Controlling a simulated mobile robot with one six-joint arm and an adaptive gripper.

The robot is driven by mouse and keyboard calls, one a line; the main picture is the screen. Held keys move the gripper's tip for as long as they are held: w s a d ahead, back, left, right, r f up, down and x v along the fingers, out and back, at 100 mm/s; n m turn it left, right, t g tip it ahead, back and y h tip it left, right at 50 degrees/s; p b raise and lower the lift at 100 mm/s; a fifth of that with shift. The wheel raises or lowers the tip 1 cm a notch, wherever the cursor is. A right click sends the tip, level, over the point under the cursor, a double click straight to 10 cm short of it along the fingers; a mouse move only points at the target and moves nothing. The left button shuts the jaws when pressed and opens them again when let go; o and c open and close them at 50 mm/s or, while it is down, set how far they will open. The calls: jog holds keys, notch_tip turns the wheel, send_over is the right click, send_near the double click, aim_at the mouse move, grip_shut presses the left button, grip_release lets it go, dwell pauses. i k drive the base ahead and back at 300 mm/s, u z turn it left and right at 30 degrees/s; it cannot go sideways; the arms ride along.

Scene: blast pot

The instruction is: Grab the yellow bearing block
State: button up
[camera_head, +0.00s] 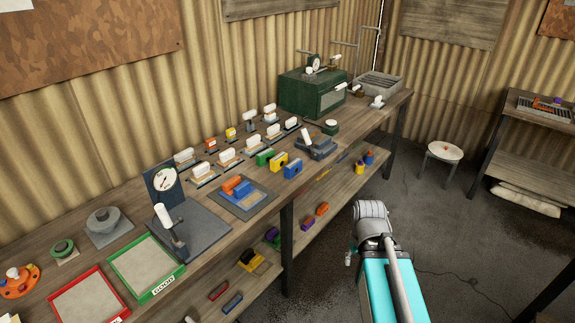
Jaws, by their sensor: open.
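A yellow bearing block (278,162) with a dark round opening in its face stands upright on the wooden workbench (330,150). It is between a green block (265,157) at its left and a blue block (293,168) at its right. Part of my arm shows at the lower middle, in front of the bench and to the right of the yellow block. My gripper's fingers cannot be made out, and nothing of mine touches the block.
A blue-grey fixture (316,149) with a white handle stands right of the blocks. A mat (258,199) with orange and blue parts lies in front. Several white-handled tools line the back. A lower shelf (335,186) holds more blocks. Floor at right is open around a stool (444,152).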

aim_at(278, 163)
jog(key=u, duration=0.1)
jog(key=i, duration=0.9)
